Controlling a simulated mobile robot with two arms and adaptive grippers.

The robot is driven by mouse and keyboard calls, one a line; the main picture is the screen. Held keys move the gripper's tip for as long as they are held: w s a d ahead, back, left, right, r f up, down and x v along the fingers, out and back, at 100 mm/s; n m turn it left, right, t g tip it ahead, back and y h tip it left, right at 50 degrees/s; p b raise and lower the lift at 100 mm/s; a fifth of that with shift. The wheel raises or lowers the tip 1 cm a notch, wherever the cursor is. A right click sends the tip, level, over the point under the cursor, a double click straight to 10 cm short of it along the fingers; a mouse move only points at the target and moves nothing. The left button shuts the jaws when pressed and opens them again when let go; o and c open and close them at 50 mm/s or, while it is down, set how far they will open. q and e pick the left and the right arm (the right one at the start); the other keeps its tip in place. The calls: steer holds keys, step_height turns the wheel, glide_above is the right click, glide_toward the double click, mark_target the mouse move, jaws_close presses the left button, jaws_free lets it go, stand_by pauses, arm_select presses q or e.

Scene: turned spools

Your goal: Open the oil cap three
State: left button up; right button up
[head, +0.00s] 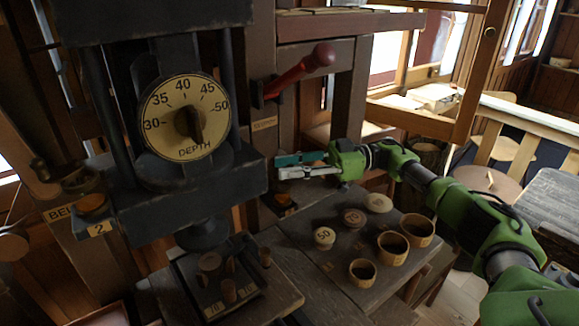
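My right gripper (279,167) comes in from the right and hovers beside the dark machine (220,180), its teal and pale fingers pointing left. Below the gripper, a small dark fitting with an orange-brown top (284,200) sits low at the machine's right side, apart from the fingers. Its label is too small to read, so I cannot tell whether it is cap three. Another orange-brown cap (93,204) sits on the left side above a plate marked 2 (98,228). My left gripper is out of view.
A depth dial (186,117) faces me on the machine. A red lever (300,74) sticks out above my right gripper. Below, a dark bench (310,240) holds round lids and several wooden cups (392,247). A tray (185,270) with small pegs stands under the press.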

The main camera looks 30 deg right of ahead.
steer(key=shift+d, duration=0.1)
steer(key=v, duration=1.2)
stand_by(0.4)
